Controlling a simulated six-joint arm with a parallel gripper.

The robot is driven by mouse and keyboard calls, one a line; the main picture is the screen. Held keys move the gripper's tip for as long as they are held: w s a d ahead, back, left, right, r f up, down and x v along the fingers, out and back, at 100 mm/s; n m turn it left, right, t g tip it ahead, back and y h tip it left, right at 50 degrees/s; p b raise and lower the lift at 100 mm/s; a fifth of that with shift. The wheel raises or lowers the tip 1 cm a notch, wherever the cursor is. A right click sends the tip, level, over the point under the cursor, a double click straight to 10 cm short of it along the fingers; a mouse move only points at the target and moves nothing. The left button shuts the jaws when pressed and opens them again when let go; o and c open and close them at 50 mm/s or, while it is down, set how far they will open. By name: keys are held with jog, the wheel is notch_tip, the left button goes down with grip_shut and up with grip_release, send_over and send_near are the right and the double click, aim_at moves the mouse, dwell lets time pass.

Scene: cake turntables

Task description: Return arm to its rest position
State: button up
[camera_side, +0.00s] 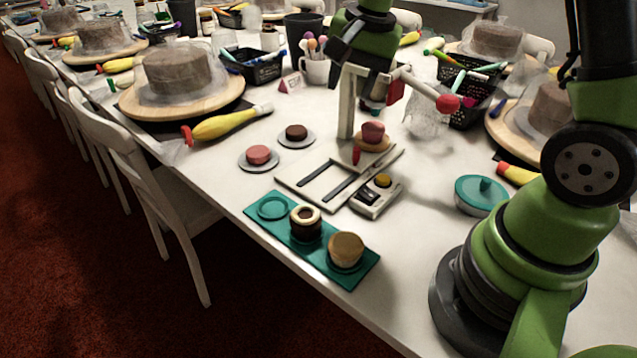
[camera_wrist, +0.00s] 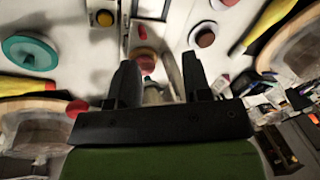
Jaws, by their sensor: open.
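My gripper (camera_wrist: 160,65) is open in the wrist view, with two black fingers apart and nothing seen held between them. In the side view its black and green end (camera_side: 365,50) is high, by the top of a white press (camera_side: 347,100) with a red-knobbed lever (camera_side: 447,103); its fingertips are hard to make out there. A pink piece (camera_side: 373,132) sits on a round tan piece at the press. A teal tray (camera_side: 290,238) in front holds a dark piece with a cream ring (camera_side: 305,221) and a tan round piece (camera_side: 346,250); its far-left ring spot is empty.
A switch box with a yellow button (camera_side: 383,181) stands beside the press. A teal lidded dish (camera_side: 481,194) is at right. Two saucers hold a pink disc (camera_side: 258,155) and a brown disc (camera_side: 296,132). Cakes, piping bags and black baskets (camera_side: 252,65) crowd the back.

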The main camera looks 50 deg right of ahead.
jog(key=s+a+r+n+t, duration=0.1)
jog(key=s+a+r+n, duration=0.2)
jog(key=s, duration=0.2)
jog(key=s+a+r+n+t+y, duration=0.1)
jog(key=s+a+r+n+t, duration=0.1)
jog(key=s, duration=0.4)
jog(key=s+a+r+n+t+y, duration=0.1)
jog(key=s+a+r+n, duration=0.2)
jog(key=s+r+n, duration=0.1)
jog(key=shift+s+a+r, duration=0.4)
jog(key=shift+s+r, duration=0.05)
jog(key=shift+s, duration=0.6)
